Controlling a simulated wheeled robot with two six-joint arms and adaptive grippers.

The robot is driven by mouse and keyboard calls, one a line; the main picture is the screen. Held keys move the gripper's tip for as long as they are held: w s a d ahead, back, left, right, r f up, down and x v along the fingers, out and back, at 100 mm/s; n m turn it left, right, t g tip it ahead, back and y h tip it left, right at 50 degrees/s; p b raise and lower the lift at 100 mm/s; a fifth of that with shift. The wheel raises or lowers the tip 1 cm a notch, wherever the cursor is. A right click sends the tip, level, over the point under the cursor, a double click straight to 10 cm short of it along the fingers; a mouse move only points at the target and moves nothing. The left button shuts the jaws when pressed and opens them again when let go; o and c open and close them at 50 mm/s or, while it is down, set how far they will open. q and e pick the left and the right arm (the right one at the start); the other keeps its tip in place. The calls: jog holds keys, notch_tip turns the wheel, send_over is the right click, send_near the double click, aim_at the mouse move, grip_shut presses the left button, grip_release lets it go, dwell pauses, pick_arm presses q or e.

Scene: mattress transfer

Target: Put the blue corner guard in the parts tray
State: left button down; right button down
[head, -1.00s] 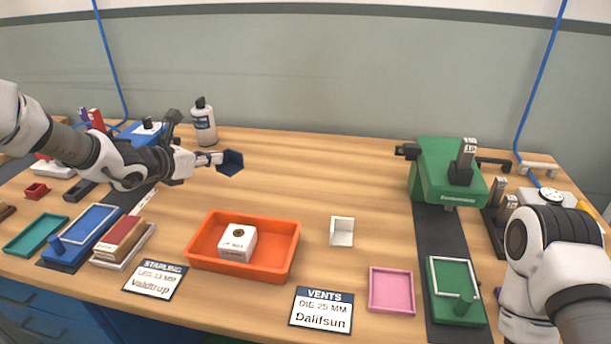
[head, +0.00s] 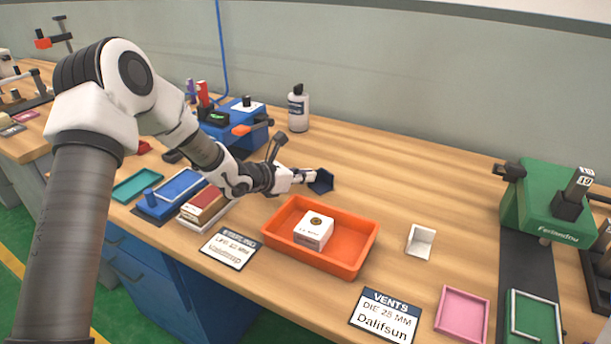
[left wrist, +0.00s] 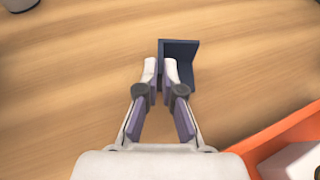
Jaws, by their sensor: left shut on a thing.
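The dark blue corner guard (head: 323,181) is held at the tip of my left gripper (head: 308,177), just behind the orange tray in the head view. In the left wrist view the corner guard (left wrist: 180,54) sits between and beyond the fingertips of the left gripper (left wrist: 161,70), which is shut on it. The orange parts tray (head: 352,259) stands on the bench with a white box (head: 314,231) inside. Its rim also shows at lower right in the left wrist view (left wrist: 275,138). My right gripper is not in view.
A white corner piece (head: 420,242) and a pink tray (head: 463,312) lie right of the orange tray. Label cards (head: 385,317) lie in front. A white bottle (head: 298,108) stands behind. A green machine (head: 545,205) stands at right. Bench between bottle and machine is clear.

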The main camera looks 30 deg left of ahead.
pick_arm(q)
jog(key=c, duration=1.3)
grip_release()
jog(key=shift+f, duration=0.1)
